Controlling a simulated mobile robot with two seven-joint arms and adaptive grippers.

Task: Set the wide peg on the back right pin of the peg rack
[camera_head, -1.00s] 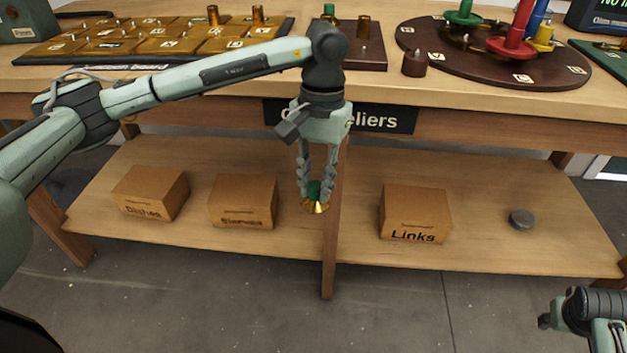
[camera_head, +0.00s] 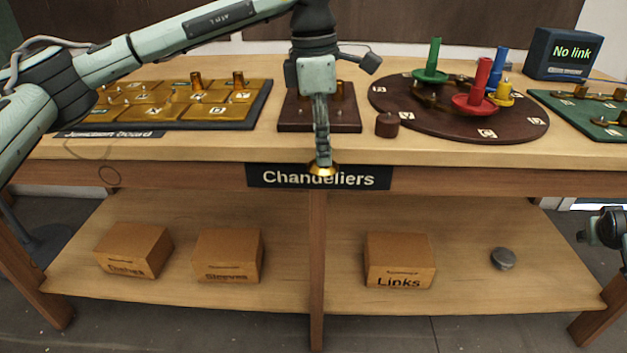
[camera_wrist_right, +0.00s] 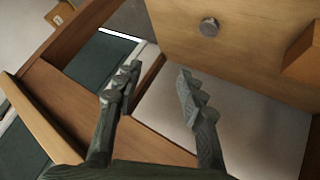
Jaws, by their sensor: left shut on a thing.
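My left gripper (camera_head: 322,157) is shut on a peg with a flared brass rim, likely the wide peg (camera_head: 322,170). It hangs upright in front of the bench's front edge, by the "Chandeliers" sign. The fingers hide most of it. The peg rack (camera_head: 292,118) is the small dark red board on the bench top, behind my left gripper. A brass peg stands on it. My left wrist and fingers cover the rack's middle, and I cannot make out the back right pin. My right gripper (camera_wrist_right: 155,95) is open and empty in the right wrist view.
A gold junction board (camera_head: 170,110) lies left of the rack. The lower shelf holds several boxes, including Links (camera_head: 400,262), and a grey puck (camera_head: 503,258).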

